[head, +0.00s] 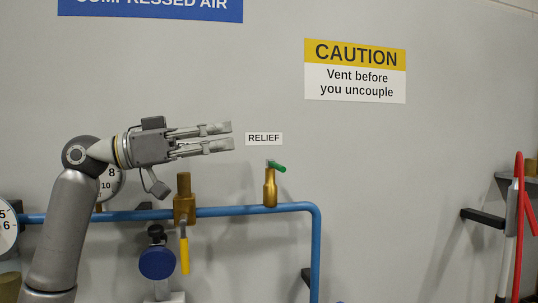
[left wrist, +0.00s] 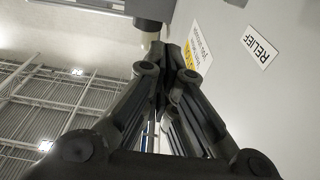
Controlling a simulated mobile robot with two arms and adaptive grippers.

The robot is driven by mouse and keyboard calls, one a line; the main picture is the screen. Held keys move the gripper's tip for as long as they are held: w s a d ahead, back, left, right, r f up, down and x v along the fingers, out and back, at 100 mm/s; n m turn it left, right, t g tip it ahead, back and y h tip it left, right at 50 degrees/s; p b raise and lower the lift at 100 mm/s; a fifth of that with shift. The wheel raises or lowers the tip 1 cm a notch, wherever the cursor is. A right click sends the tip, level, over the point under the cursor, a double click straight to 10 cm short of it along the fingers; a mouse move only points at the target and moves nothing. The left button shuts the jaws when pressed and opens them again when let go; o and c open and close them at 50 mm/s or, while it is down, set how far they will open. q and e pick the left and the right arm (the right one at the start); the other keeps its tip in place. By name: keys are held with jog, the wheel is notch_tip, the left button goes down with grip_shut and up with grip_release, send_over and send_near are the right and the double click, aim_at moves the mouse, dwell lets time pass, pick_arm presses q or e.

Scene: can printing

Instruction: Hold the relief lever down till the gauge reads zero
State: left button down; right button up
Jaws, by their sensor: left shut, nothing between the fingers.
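The green relief lever (head: 278,167) sits on top of a brass valve (head: 270,188) on the blue pipe, below the RELIEF label (head: 264,139). That label also shows in the left wrist view (left wrist: 261,47). My left gripper (head: 232,137) is shut and empty, pointing right, up and to the left of the lever in the picture and apart from it. A round gauge (head: 107,188) with 8 and 10 showing is partly hidden behind my left arm. Another gauge (head: 6,226) is cut by the left edge. I see no needle on either. My right gripper is not in view.
The blue pipe (head: 235,211) runs along the wall and bends down at the right. A brass fitting with a yellow handle (head: 184,253) and a blue round part (head: 157,262) are below my gripper. A red hose (head: 519,220) hangs far right.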

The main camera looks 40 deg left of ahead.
pick_arm(q)
jog(key=p, duration=0.6)
send_over(276, 166)
jog(key=s, duration=0.1)
jog(key=shift+s+a+f, duration=0.1)
jog(key=shift+s+f, duration=0.1)
jog(key=shift+f, duration=0.45)
jog(key=shift+s+a+f, duration=0.1)
jog(key=shift+s+f, duration=0.05)
jog(key=shift+f, duration=0.5)
